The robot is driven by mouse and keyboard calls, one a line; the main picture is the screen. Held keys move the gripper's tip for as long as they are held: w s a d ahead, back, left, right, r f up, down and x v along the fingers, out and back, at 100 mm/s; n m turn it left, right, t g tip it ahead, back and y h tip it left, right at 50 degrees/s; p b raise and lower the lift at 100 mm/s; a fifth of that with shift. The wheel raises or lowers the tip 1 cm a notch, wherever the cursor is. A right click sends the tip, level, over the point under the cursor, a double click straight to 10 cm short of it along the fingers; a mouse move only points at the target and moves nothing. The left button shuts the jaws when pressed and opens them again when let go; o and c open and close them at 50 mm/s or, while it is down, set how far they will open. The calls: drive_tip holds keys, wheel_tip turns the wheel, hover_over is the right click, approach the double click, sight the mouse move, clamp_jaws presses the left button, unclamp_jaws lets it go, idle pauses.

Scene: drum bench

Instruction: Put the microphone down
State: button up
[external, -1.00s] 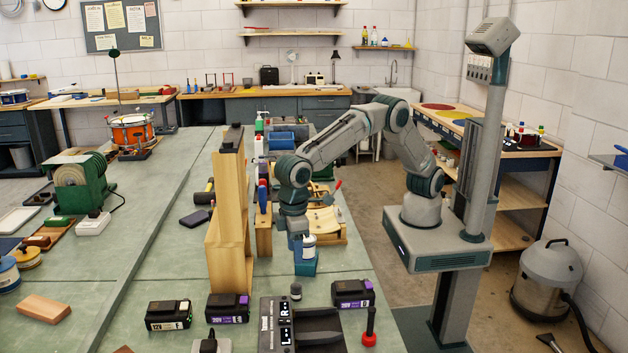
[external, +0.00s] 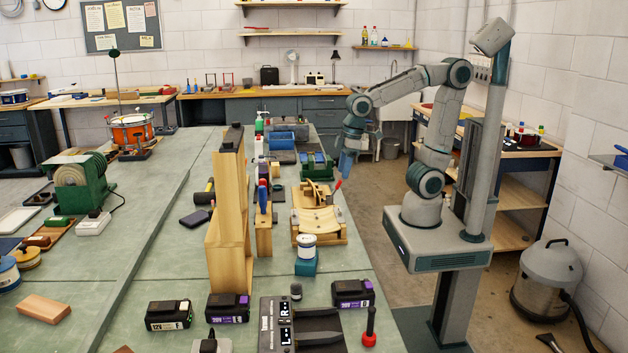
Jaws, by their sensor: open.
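My gripper (external: 346,172) is open in the external view, raised in the air past the right edge of the green bench. I see nothing held in it, though its fingers are small here. A small upright dark piece with a grey rounded top (external: 296,291) stands by the black case marked L and R; it may be the microphone, but I cannot tell for sure. A white round piece (external: 306,244) sits on a blue block (external: 306,265) near the bench's right edge. My gripper is well apart from both.
A tall wooden stand (external: 230,225) rises mid-bench. A wooden jig with curved slats (external: 320,222) lies near the right edge. Battery packs (external: 228,307), the black case (external: 273,325) and a red-based black peg (external: 370,330) fill the front.

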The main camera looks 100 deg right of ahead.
drive_tip(key=s+d+f, duration=0.3)
drive_tip(key=s+d, duration=0.1)
drive_tip(key=s, duration=0.3)
drive_tip(key=shift+s+t, duration=0.3)
